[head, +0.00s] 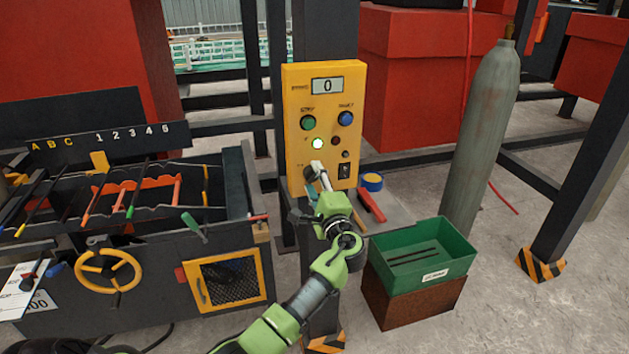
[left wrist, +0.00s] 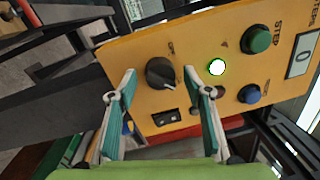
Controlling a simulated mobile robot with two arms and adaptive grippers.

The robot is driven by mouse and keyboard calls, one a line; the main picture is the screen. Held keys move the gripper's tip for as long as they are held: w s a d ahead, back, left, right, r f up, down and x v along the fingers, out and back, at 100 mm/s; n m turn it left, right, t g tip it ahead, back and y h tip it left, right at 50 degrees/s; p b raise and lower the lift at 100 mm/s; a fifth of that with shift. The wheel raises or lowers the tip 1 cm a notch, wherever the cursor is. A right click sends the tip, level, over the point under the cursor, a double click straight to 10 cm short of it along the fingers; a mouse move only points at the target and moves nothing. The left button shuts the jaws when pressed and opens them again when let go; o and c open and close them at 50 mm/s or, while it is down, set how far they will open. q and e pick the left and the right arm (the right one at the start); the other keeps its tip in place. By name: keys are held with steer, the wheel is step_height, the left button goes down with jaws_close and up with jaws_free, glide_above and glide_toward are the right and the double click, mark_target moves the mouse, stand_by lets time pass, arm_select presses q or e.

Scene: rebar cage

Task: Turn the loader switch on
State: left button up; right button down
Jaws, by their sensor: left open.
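The yellow control panel (head: 325,110) stands on a dark post, with a display reading 0. A black rotary knob (left wrist: 160,73) is on its lower part in the left wrist view. A black rocker switch (head: 344,171) sits at the lower right of the panel; it also shows in the left wrist view (left wrist: 166,117). The labels are too small to tell which is the loader switch. My left gripper (head: 313,183) is open in front of the panel, its fingers appearing on either side of the knob. Contact cannot be told. My right gripper is not in view.
The panel has a lit lamp (head: 317,143), a green button (head: 308,122) and a blue button (head: 345,118). A green bin (head: 428,238) stands at the lower right, a gas cylinder (head: 482,130) behind it. A machine with a yellow handwheel (head: 108,271) fills the left.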

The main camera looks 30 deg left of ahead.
arm_select(q)
steer(key=r+v, duration=0.1)
steer(key=v, duration=1)
steer(key=shift+s+d+f, duration=0.2)
steer(key=shift+d+f, duration=0.1)
steer(key=shift+f, duration=0.25)
